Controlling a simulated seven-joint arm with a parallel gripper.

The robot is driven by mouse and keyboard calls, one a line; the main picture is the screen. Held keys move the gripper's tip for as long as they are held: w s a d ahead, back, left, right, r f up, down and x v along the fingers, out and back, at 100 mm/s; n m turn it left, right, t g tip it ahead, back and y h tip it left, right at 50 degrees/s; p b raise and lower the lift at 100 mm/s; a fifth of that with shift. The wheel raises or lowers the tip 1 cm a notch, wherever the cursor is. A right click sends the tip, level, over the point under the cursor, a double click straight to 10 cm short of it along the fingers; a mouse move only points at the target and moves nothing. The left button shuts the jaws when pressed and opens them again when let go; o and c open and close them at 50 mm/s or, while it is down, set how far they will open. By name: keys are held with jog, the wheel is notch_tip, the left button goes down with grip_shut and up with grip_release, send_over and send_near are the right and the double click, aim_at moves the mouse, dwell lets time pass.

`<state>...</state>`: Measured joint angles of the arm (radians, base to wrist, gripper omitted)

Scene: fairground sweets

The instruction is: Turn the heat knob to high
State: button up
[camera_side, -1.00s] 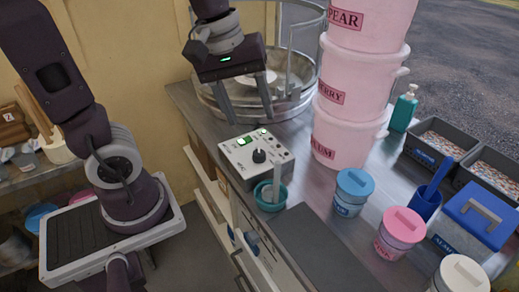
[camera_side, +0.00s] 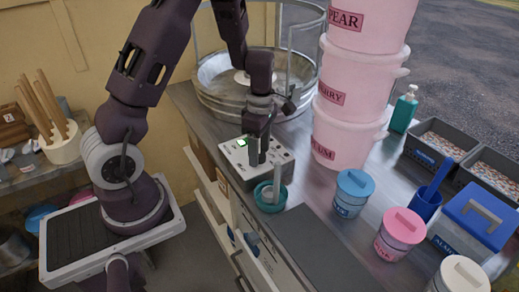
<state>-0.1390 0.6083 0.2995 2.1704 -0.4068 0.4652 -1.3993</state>
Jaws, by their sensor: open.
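The control box (camera_side: 234,157) is a pale panel with a green lit switch (camera_side: 242,142) and small controls, standing on the metal counter. Its black heat knob, near the middle of the panel, is covered by my gripper (camera_side: 258,158). My gripper points down over the panel with its fingers at the knob's place. It is open, with the two fingers nearly in line in this view. I cannot tell whether they touch the knob, and the knob's pointer and markings cannot be read.
A teal cup (camera_side: 270,203) with a utensil stands close in front of the box. The round metal pan (camera_side: 222,95) is behind it. Stacked pink tubs (camera_side: 345,145) stand to the right, with lidded jars (camera_side: 400,231) further forward. A dark mat (camera_side: 318,245) lies in front.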

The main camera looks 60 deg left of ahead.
grip_shut()
jog(key=shift+m, duration=0.4)
jog(key=m, duration=0.4)
jog(key=shift+d+m, duration=0.1)
jog(key=shift+m, duration=0.3)
jog(key=m, duration=0.6)
jog(key=shift+y, duration=0.3)
jog(key=m, duration=0.6)
jog(key=shift+m, duration=0.3)
jog(key=m, duration=0.5)
jog(key=shift+s+m+t, duration=0.1)
jog(key=shift+m+t, duration=0.2)
